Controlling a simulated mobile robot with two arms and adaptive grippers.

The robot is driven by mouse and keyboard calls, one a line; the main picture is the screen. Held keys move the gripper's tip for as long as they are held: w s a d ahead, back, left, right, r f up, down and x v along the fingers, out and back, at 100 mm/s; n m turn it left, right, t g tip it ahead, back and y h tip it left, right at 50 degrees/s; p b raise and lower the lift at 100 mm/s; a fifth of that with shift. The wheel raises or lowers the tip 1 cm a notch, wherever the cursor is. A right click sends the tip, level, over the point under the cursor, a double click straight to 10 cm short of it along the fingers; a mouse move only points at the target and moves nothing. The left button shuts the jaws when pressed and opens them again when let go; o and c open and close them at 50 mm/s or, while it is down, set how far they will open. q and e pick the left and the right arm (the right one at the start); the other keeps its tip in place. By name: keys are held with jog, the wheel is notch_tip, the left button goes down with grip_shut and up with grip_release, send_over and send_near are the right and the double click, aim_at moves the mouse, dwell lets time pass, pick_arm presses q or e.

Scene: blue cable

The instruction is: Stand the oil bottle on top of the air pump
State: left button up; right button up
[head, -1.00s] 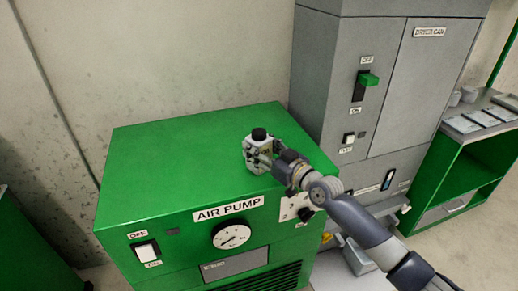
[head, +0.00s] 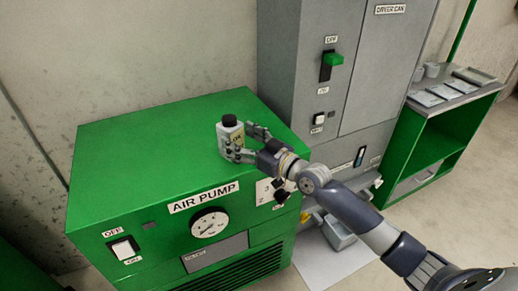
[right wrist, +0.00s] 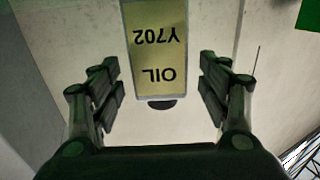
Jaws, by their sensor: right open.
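The oil bottle (head: 231,138) is small and whitish with a black cap and a yellow label. It stands upright on the green top of the air pump (head: 140,140), near the right part of that top. My right gripper (head: 247,142) is at the bottle's right side, its fingers open. In the right wrist view the bottle (right wrist: 158,45) appears upside down between the spread fingers, with a clear gap on each side. My left gripper is not in view.
A tall grey dryer cabinet (head: 290,60) stands right behind the pump. A green shelf unit (head: 440,130) with several small items is farther right. A switch (head: 122,248) and a gauge (head: 210,222) are on the pump's front. The pump top left of the bottle is clear.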

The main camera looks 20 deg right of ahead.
jog(key=v, duration=0.7)
jog(key=shift+s+b, duration=0.35)
jog(key=shift+b, duration=0.05)
jog(key=shift+d, duration=0.15)
